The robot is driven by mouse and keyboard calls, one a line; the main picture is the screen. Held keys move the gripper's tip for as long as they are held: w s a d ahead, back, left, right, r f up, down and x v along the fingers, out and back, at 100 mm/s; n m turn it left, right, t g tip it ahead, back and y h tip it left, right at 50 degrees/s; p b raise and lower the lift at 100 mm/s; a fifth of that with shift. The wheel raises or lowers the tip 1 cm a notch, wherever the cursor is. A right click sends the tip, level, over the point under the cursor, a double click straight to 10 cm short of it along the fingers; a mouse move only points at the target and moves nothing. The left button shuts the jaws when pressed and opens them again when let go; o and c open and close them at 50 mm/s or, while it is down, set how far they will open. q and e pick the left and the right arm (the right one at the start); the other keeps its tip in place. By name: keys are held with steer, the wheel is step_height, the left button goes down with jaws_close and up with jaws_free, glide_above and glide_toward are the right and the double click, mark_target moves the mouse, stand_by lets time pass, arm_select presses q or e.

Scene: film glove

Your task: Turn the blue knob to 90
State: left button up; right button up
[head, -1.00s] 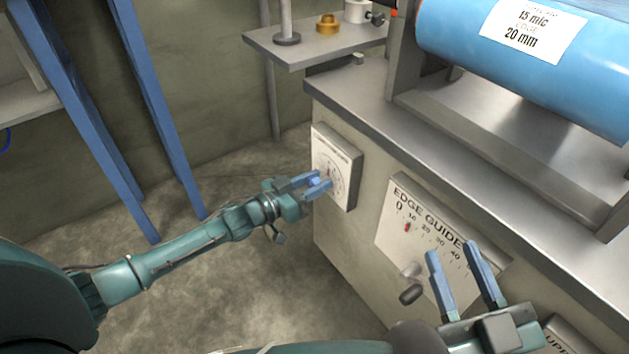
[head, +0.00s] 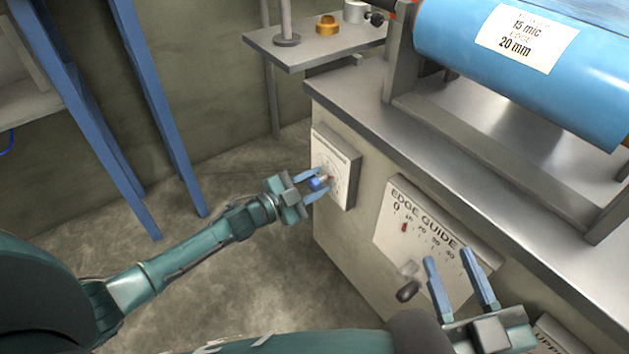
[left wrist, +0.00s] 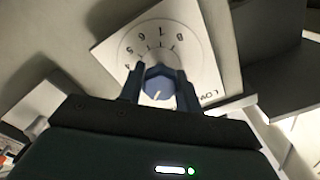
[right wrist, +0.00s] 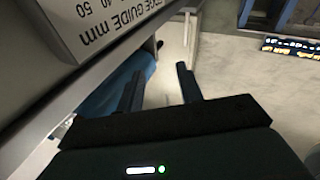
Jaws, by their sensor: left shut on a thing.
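The blue knob (head: 318,183) sits on a white dial plate (head: 346,194) on the machine's front. My left gripper (head: 313,182) is shut on it, one finger on each side. In the left wrist view the knob (left wrist: 159,84) shows a white line on its face, pointing toward the lower part of the picture. The dial (left wrist: 190,22) carries single digits around the knob, 4, 5, 6 and 7 among them; part of the scale is hidden by the knob and fingers. My right gripper (head: 452,265) is open and empty, in front of the machine's lower right.
An edge guide panel (head: 433,215) with a scale, a red pointer and a dark-handled crank (head: 407,291) is right of the dial. A blue roll (head: 535,85) lies above the metal top. A small shelf (head: 318,50) juts out behind. Blue posts (head: 165,120) stand at left.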

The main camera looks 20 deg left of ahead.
arm_select(q)
steer(key=m, duration=0.6)
steer(key=shift+f+b, duration=0.1)
steer(key=shift+b, duration=0.25)
steer(key=shift+m, duration=0.4)
steer(key=o, duration=1)
steer(key=shift+c, duration=0.2)
steer(key=p+v, duration=0.3)
steer(key=v, duration=1)
